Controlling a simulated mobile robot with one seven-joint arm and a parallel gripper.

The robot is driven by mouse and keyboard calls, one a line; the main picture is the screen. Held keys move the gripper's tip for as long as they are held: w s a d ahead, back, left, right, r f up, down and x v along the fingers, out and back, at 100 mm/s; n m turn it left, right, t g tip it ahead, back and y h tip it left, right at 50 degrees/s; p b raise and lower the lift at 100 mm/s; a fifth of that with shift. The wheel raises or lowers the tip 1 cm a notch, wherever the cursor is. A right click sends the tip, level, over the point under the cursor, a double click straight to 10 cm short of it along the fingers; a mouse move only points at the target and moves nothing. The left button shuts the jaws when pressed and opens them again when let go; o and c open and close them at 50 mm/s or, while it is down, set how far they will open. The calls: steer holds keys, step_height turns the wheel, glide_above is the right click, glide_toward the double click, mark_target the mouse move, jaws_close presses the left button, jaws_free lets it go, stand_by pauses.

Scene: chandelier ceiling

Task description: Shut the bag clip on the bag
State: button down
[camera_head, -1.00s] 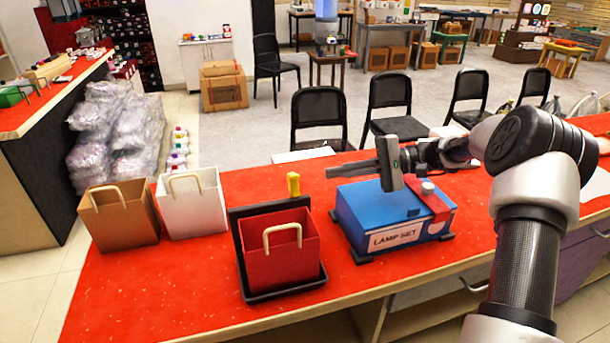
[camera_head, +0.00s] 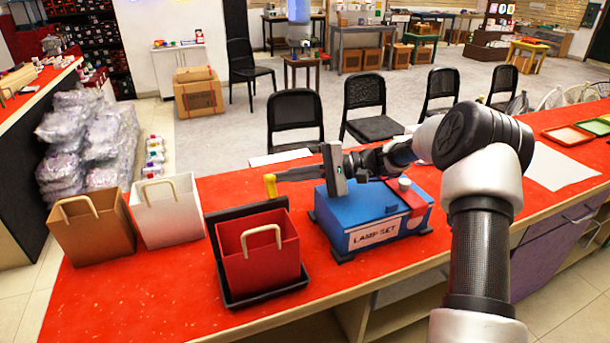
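A red paper bag (camera_head: 258,272) with a beige handle stands upright in a black stand (camera_head: 219,235) on the red counter. A small yellow piece (camera_head: 270,187), which may be the bag clip, stands up at the back of the bag, by the stand's top edge. Its lower end is hidden and I cannot tell whether it is closed. My gripper (camera_head: 281,177) reaches in from the right over a blue box, with its fingertips at the top of the yellow piece. I cannot tell whether the fingers touch it or how far apart they are.
The blue box (camera_head: 352,213) labelled LAMP SET sits right of the stand, under my gripper. A brown bag (camera_head: 92,230) and a white bag (camera_head: 168,213) stand to the left. The counter's front left (camera_head: 130,300) is clear. Black chairs stand behind the counter.

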mark_target(271, 187)
steer(key=s, duration=0.1)
steer(key=s+r, duration=0.1)
steer(key=s, duration=0.1)
steer(key=shift+s+a+r, duration=0.2)
steer(key=shift+a, duration=0.2)
steer(key=shift+d+b, duration=0.1)
steer(key=shift+b, duration=0.3)
steer(key=shift+r, duration=0.1)
